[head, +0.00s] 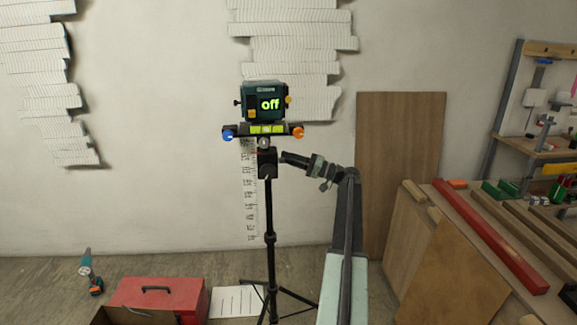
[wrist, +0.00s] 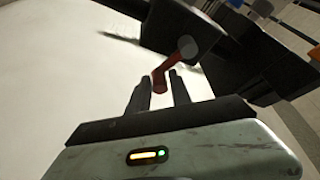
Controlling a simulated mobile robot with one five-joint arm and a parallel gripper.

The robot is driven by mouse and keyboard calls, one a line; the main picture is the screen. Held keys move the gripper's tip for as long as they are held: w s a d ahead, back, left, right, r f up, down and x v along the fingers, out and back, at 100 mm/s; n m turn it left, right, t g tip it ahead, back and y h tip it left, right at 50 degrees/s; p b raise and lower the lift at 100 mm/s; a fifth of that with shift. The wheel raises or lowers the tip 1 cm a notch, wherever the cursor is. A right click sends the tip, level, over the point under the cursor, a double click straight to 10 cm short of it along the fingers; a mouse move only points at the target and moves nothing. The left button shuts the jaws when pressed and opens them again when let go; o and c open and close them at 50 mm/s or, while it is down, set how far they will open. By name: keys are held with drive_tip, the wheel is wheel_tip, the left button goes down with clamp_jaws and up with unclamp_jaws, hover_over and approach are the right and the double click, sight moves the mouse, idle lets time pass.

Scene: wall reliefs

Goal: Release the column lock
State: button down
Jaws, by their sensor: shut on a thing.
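A tripod (head: 269,210) stands before the wall in the head view, with a teal device (head: 262,90) reading "off" on top. A blue knob (head: 228,135) and an orange knob (head: 298,132) sit at the ends of the bar under it. My gripper (head: 284,157) reaches the black column head (head: 268,163) from the right. In the wrist view, my gripper (wrist: 160,80) is shut on a small red lever (wrist: 160,84), whose arm runs up to a round hub (wrist: 187,47) against the dark column parts.
A red toolbox (head: 165,295) and a drill (head: 90,272) are on the floor at left. White paneled reliefs (head: 290,50) hang on the wall. A wood panel (head: 400,170) leans on the wall at right, beside a bench with a red beam (head: 490,235).

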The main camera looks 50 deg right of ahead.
drive_tip(key=shift+w+r+n+y, duration=0.1)
drive_tip(key=shift+r+n+y, duration=0.2)
drive_tip(key=shift+n, duration=0.45)
drive_tip(key=shift+s+r+n+y, duration=0.15)
drive_tip(key=shift+n+y, duration=0.2)
drive_tip(key=shift+n, duration=0.35)
drive_tip(key=shift+w+r+n+y, duration=0.15)
drive_tip(key=shift+r+n+y, duration=0.15)
drive_tip(key=shift+n, duration=0.45)
drive_tip(key=shift+y, duration=0.25)
drive_tip(key=shift+a, duration=0.1)
drive_tip(key=c, duration=1.3)
unclamp_jaws()
drive_tip(key=shift+g, duration=0.3)
drive_tip(key=b+v, duration=0.2)
drive_tip(key=v, duration=0.5)
drive_tip(key=shift+s+d+f+b, duration=0.15)
drive_tip(key=shift+s+d+b, duration=0.15)
drive_tip(key=shift+b, duration=0.1)
